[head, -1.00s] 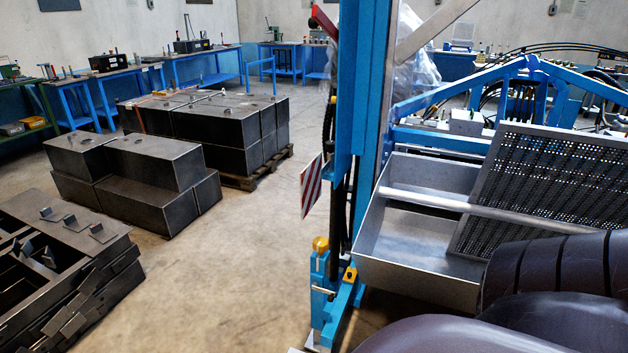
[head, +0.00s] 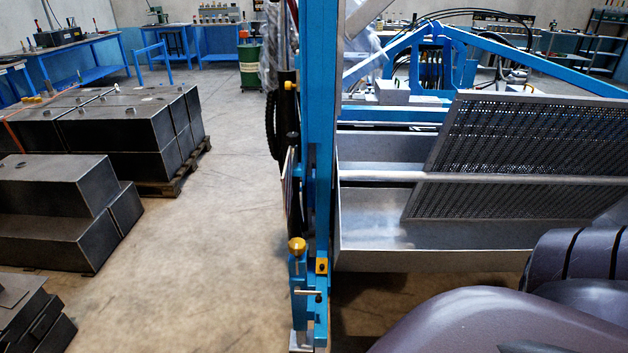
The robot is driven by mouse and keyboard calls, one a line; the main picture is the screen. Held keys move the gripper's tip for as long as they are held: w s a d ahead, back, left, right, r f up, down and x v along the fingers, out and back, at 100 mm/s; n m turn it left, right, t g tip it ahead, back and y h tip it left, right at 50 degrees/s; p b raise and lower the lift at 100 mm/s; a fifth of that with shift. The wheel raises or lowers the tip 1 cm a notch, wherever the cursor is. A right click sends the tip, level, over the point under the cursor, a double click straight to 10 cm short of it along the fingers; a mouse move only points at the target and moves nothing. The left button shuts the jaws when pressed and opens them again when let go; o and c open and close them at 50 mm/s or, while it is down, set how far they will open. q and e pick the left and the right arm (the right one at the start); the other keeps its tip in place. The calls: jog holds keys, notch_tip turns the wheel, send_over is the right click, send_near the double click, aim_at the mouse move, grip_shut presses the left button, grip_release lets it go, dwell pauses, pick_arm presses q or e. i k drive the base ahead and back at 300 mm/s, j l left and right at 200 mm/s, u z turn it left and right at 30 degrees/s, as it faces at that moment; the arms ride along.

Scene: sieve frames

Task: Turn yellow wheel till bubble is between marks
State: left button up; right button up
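The yellow wheel (head: 297,245) is a small round knob on top of a blue bracket (head: 300,290) low on the blue upright post (head: 319,120). A small yellow block (head: 321,266), perhaps the level, sits just right of the wheel; its bubble and marks are too small to make out. Neither of my grippers is in view, and nothing touches the wheel.
A metal trough (head: 380,225) with a perforated sieve plate (head: 530,150) lies right of the post. Dark purple rounded shapes (head: 480,320) fill the lower right. Dark metal boxes (head: 60,215) stand at the left. The floor (head: 210,260) between boxes and post is clear.

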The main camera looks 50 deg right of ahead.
aim_at(297, 246)
jog(key=i+j+z, duration=0.25)
jog(key=z, duration=0.15)
jog(key=i+j+z, duration=0.2)
jog(key=j+z, duration=0.15)
jog(key=i+j+z, duration=0.15)
jog(key=j, duration=0.2)
jog(key=i+j+z, duration=0.15)
jog(key=j, duration=0.2)
jog(key=j+z, duration=0.2)
jog(key=j, duration=0.15)
jog(key=i, duration=0.05)
